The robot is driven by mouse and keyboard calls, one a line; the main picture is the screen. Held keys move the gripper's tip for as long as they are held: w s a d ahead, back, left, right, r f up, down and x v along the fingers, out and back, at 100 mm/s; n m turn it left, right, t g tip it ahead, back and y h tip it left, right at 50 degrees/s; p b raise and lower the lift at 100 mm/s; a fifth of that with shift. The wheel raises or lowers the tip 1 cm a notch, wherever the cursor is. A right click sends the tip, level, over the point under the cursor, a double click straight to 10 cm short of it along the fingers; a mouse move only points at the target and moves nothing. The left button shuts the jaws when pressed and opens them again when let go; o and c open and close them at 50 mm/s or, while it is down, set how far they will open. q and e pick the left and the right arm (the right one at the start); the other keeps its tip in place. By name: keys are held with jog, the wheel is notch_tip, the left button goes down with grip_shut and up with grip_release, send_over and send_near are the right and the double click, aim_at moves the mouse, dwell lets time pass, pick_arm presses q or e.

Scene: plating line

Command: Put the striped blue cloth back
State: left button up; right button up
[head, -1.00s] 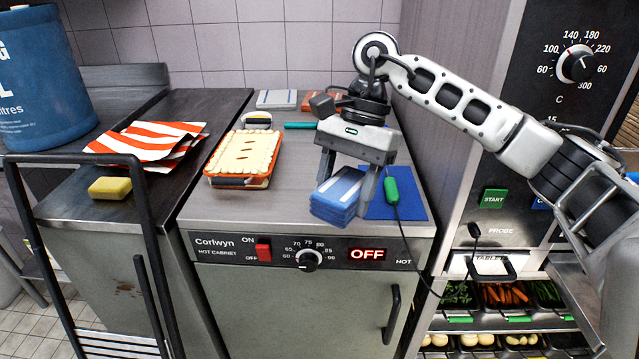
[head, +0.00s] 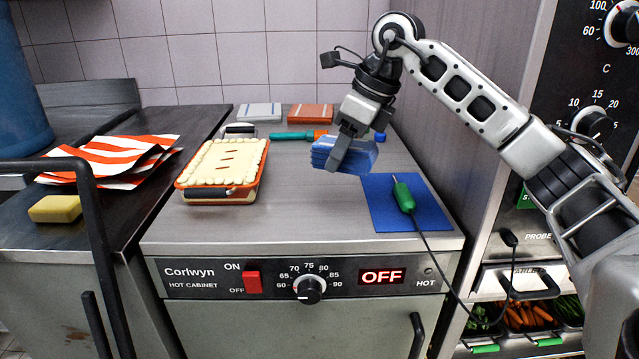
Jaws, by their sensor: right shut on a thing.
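The striped blue cloth (head: 325,155) is a folded blue bundle. My right gripper (head: 342,165) is shut on it above the hot cabinet top (head: 300,212), just behind the blue mat (head: 382,218). The fingers cover part of the cloth, and I cannot tell how far it is off the surface. At the back of the cabinet top lie a folded grey-white cloth (head: 259,112) and a folded orange-red cloth (head: 310,114), side by side. My left gripper is not in view.
A pie in an orange dish (head: 225,172) stands on the left of the cabinet top. A green-handled probe (head: 403,196) lies on the mat, its cable running off the front. A teal-handled tool (head: 292,135) lies behind the cloth. An orange-striped cloth (head: 110,158) and yellow sponge (head: 55,208) are left.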

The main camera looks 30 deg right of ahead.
send_over(314, 197)
jog(key=s, duration=0.1)
jog(key=f, duration=0.6)
jog(key=shift+s+d+f, duration=0.1)
jog(key=shift+d+f, duration=0.2)
jog(key=shift+d, duration=0.05)
jog(key=shift+f, duration=1.6)
jog(key=shift+f, duration=0.15)
jog(key=o, duration=1)
jog(key=shift+c, duration=0.2)
